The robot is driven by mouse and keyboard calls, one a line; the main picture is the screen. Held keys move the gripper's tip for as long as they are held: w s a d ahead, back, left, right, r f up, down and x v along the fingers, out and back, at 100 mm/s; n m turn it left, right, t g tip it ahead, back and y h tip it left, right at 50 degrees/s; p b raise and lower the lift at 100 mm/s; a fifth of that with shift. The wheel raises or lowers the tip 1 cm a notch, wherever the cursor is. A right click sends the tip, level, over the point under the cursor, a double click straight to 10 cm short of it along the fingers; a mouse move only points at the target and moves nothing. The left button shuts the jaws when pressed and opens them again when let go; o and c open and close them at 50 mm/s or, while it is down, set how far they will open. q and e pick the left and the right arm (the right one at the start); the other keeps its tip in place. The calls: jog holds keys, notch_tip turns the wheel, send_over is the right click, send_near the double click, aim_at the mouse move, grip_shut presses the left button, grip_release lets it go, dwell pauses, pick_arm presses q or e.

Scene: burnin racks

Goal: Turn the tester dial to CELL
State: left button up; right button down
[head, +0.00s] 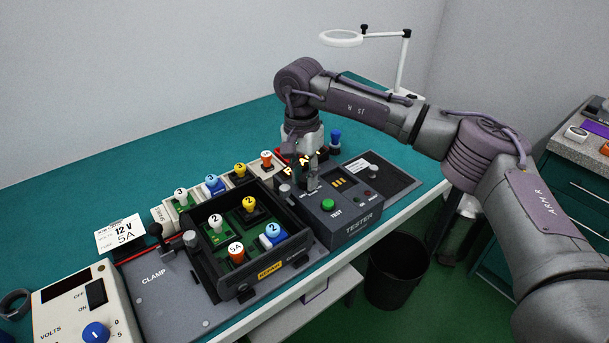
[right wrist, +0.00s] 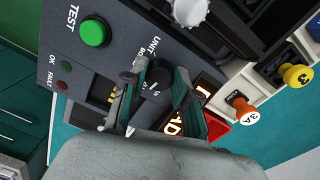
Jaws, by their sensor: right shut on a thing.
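The dark grey tester (head: 352,228) stands on the bench, right of the open board box. Its round green TEST button (head: 328,205) also shows in the right wrist view (right wrist: 93,33). The black dial (right wrist: 155,76) sits on the tester's top, with partly covered white lettering beside it. My right gripper (right wrist: 152,88) is shut on the dial, one finger on each side. In the head view my right gripper (head: 311,176) comes down from above onto the tester and hides the dial. I cannot tell which mark the dial points to. My left gripper is not in view.
A black box (head: 222,282) with a green board and coloured-top plugs stands left of the tester. A pale row of plugs (head: 267,158) lies behind it. A clamp plate (head: 155,283) and volts unit (head: 62,308) are further left. A magnifier lamp (head: 341,38) stands behind.

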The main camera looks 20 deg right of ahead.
aim_at(302, 177)
jog(key=c, duration=0.9)
grip_release()
jog(key=shift+o, duration=0.2)
jog(key=shift+r, duration=0.15)
notch_tip(302, 177, up, 12)
jog(key=shift+w+a, duration=0.2)
jog(key=shift+f, duration=0.25)
